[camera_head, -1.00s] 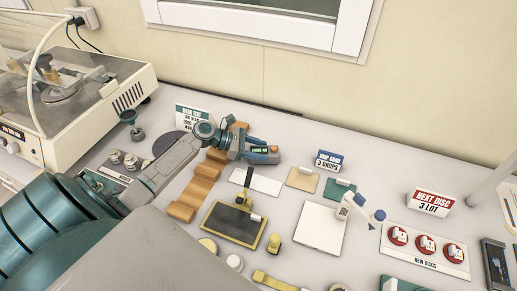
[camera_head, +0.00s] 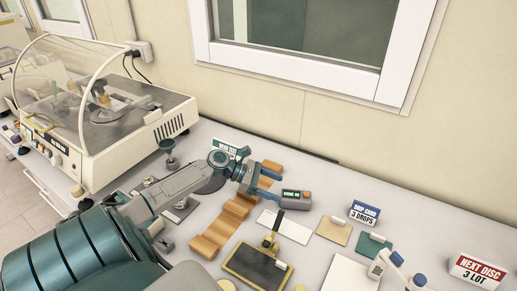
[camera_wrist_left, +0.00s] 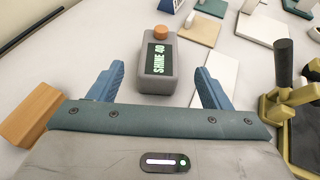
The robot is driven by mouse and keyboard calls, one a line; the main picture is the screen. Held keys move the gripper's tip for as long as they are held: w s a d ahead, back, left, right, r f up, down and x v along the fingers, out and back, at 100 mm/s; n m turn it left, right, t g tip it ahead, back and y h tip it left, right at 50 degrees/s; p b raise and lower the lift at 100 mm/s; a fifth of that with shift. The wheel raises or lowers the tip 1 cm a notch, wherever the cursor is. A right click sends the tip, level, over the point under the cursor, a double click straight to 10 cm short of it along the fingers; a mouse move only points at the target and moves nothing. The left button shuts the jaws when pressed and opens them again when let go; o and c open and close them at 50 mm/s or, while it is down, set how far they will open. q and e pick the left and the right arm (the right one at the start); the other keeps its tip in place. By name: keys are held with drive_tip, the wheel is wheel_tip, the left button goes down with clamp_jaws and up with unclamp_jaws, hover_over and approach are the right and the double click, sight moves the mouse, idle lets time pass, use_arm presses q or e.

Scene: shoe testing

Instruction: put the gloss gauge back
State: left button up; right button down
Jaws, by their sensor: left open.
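The gloss gauge (camera_head: 296,199) is a grey block with an orange button and a dark display. It lies on the white table between the wavy wooden block and the blue-headed card sign. In the left wrist view the gauge (camera_wrist_left: 158,70) shows "SHINE 40" and lies ahead of the palm, partly between the finger lines. My left gripper (camera_head: 273,188) is open, its blue fingers pointing at the gauge. In the wrist view gaps show between the gauge and both fingers. My right gripper is in neither view.
The wavy wooden block (camera_head: 228,226) lies beside my left wrist. A white card (camera_head: 270,219) and a black pad in a yellow frame (camera_head: 245,266) lie in front of the gauge. Tan (camera_head: 333,230) and green (camera_head: 371,247) tiles lie to the right. A covered machine (camera_head: 110,115) stands left.

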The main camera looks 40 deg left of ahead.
use_arm(q)
drive_tip(key=b+v, duration=0.1)
drive_tip(key=v, duration=0.4)
drive_tip(key=shift+s+a+r, duration=0.15)
drive_tip(key=shift+a, duration=0.1)
drive_tip(key=shift+r, duration=0.1)
